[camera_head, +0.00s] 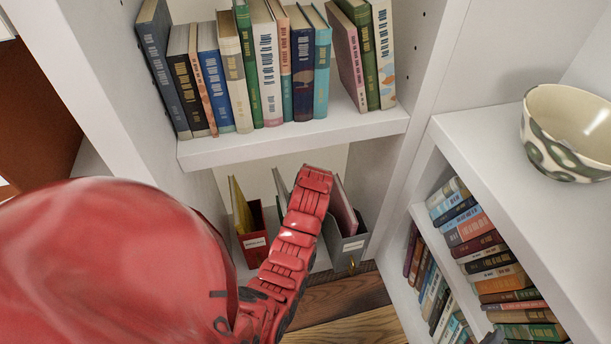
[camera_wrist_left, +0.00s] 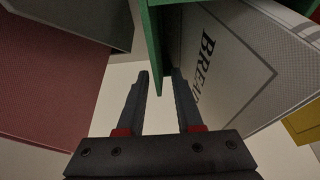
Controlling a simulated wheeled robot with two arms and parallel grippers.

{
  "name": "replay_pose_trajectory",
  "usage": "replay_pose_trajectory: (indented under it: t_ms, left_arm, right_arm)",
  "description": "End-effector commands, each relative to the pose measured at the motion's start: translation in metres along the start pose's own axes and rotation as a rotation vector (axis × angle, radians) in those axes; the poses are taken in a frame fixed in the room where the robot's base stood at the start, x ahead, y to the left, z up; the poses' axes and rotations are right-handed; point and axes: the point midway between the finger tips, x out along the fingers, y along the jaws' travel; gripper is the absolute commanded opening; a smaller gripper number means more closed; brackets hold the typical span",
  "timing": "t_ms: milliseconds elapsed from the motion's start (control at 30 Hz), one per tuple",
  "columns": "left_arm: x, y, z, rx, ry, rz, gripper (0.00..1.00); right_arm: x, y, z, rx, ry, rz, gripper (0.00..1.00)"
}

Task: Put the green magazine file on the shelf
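In the left wrist view a green wall of the magazine file (camera_wrist_left: 156,45) shows at top centre, with a pale grey item lettered "BREA" (camera_wrist_left: 232,65) beside it. My left gripper (camera_wrist_left: 160,75) is at this wall, its two dark fingers apart. The wall's lower end reaches between the fingertips, with a gap visible on both sides, so I see no firm grip. In the head view my red left arm covers the left gripper and the green file. The shelf unit (camera_head: 290,142) holds books on its upper board. My right gripper is not in view.
In the lower bay a red file (camera_head: 252,246) stands left of my arm and a grey file (camera_head: 345,247) right of it, close to it. A lower bookcase (camera_head: 480,150) at right carries a patterned bowl (camera_head: 568,130). Plank floor (camera_head: 350,312) shows in front.

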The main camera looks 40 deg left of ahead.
Motion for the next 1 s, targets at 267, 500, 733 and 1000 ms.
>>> replay_pose_trajectory:
  t_ms: [267, 500, 733, 1000]
  left_arm:
    - [-0.052, 0.001, -0.002, 0.002, 0.004, 0.003, 0.35]
    - [-0.062, 0.0, 0.0, 0.0, 0.0, 0.001, 0.35]
    - [-0.061, 0.0, 0.0, 0.0, 0.0, 0.0, 0.35]
    - [-0.063, 0.004, -0.005, 0.01, 0.034, 0.016, 0.35]
  right_arm:
    - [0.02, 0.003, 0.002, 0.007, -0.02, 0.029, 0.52]
    - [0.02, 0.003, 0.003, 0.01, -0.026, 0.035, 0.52]
    - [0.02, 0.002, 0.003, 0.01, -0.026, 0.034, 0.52]
    - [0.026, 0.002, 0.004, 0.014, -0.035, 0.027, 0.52]
